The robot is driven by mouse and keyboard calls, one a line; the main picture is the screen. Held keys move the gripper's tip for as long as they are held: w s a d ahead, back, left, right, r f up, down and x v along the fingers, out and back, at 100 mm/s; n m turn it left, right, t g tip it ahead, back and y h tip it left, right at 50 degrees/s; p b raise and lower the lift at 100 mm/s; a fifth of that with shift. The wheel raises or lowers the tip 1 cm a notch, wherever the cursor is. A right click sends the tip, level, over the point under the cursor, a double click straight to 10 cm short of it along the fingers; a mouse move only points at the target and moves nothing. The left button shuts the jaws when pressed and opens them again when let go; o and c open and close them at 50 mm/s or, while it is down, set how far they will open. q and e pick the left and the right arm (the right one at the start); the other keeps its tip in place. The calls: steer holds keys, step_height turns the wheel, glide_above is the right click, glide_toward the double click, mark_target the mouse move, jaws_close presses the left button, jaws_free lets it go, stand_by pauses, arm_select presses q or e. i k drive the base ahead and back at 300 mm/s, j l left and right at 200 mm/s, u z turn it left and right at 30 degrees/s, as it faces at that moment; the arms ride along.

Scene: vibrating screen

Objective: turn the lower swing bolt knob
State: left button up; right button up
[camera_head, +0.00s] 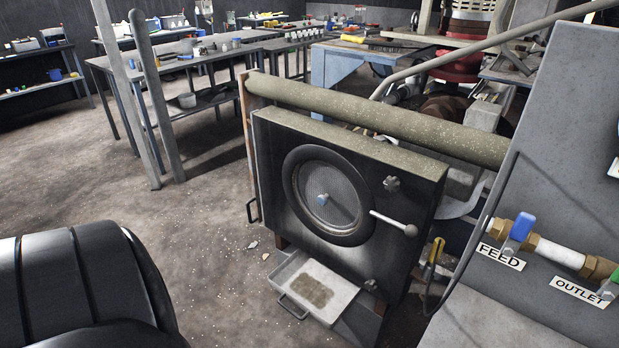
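The vibrating screen is a dark box with a square front panel (275,150) and a round mesh window (312,180). A small blue knob (322,200) shows in the window. The lower swing bolt knob (370,284) is a dark star-shaped knob near the panel's lower right. A similar upper knob (391,183) is near the panel's upper right. Neither of my grippers is in view, and nothing touches the lower knob.
A metal tray (340,283) with sandy material sticks out below the panel. A thick pipe (380,118) runs behind the panel top. The floor (215,240) at left is mostly clear.

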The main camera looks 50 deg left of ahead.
mark_target(370, 285)
steer(key=u, duration=1.3)
